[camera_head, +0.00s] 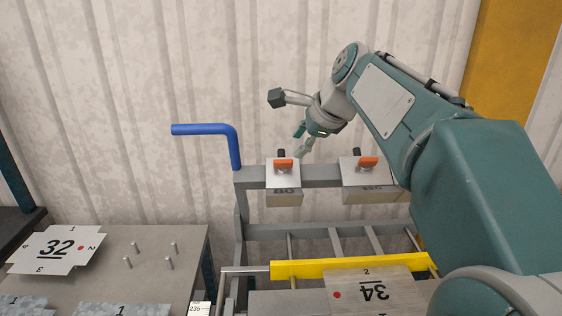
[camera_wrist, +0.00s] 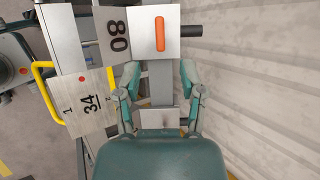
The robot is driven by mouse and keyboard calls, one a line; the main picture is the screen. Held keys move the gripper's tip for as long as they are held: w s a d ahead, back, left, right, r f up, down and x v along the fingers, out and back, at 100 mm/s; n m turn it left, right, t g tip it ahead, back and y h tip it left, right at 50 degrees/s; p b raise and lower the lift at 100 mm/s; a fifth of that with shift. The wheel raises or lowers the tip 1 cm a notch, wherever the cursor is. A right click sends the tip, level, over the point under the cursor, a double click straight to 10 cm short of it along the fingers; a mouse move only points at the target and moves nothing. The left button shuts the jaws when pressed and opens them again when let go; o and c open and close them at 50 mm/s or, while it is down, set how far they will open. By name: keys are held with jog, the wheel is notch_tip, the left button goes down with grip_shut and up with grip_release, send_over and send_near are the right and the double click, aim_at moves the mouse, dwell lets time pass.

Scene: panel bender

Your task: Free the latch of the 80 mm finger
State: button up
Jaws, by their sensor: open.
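The 80 mm finger (camera_head: 284,199) hangs on the grey cross beam, left of a second finger (camera_head: 378,195) whose number is partly hidden by my arm. Its latch (camera_head: 283,165) is an orange lever on a light plate, lying level along the beam. In the wrist view, the numbered finger face (camera_wrist: 117,48) and the orange latch (camera_wrist: 160,34) show near the top. My gripper (camera_head: 301,138) is above and behind the beam, slightly right of that latch. In the wrist view my gripper (camera_wrist: 160,77) is open and empty, its fingertips short of the latch.
The second finger's orange latch (camera_head: 367,162) is to the right. A blue bent handle (camera_head: 205,129) rises at the beam's left end. A yellow bar (camera_head: 345,268) and the 34 plate (camera_head: 372,291) lie below. A table (camera_head: 185,260) with the 32 plate (camera_head: 58,248) stands left.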

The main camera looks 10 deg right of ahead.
aim_at(284, 161)
jog(key=x, duration=0.8)
jog(key=shift+w+f, duration=0.25)
grip_shut()
